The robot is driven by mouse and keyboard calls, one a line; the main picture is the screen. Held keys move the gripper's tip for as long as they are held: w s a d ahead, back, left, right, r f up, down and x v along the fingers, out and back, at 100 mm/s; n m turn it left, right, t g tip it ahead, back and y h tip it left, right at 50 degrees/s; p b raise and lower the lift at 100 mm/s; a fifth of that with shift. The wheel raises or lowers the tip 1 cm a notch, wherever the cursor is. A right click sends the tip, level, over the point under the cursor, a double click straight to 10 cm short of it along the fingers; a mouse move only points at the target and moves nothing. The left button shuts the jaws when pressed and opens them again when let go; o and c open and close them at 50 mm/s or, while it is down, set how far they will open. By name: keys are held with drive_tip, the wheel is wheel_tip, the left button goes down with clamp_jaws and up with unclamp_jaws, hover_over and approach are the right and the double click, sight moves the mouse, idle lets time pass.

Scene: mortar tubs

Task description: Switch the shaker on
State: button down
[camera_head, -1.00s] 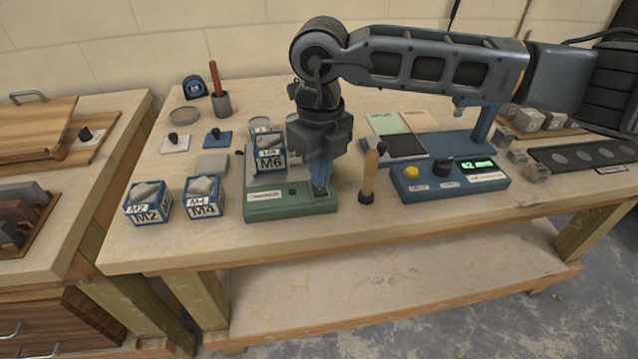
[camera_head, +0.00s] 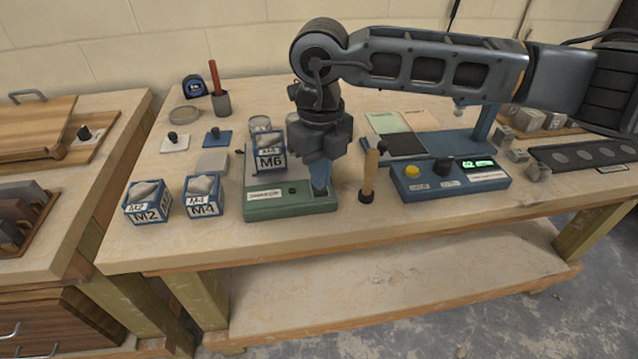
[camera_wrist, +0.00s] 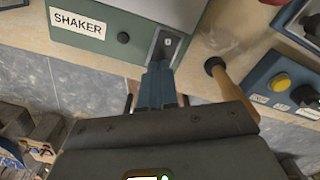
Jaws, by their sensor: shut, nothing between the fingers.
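The shaker (camera_head: 290,208) is a green box with a grey top at the front middle of the bench. Its label "SHAKER" reads clearly in the wrist view (camera_wrist: 112,30). A tub marked M6 (camera_head: 270,160) stands on its top. A switch in a metal plate (camera_wrist: 168,43) sits at the right end of the shaker's front. My gripper (camera_head: 320,190) points down at that end, fingers together and empty. In the wrist view its blue fingertips (camera_wrist: 159,68) are at the lower edge of the switch plate; I cannot tell whether they touch. The switch's position is unclear.
Tubs M2 (camera_head: 147,201) and M4 (camera_head: 203,195) stand left of the shaker. A wooden-handled tool (camera_head: 368,177) stands upright close to my gripper's right. A blue device (camera_head: 450,182) with a yellow button, black knob and lit green display is farther right.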

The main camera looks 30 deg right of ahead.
drive_tip(key=shift+f+b, duration=0.5)
drive_tip(key=shift+f, duration=0.2)
drive_tip(key=shift+r, duration=0.15)
drive_tip(key=shift+r+p, duration=1.7)
drive_tip(key=shift+r, duration=1.75)
drive_tip(key=shift+a, duration=0.1)
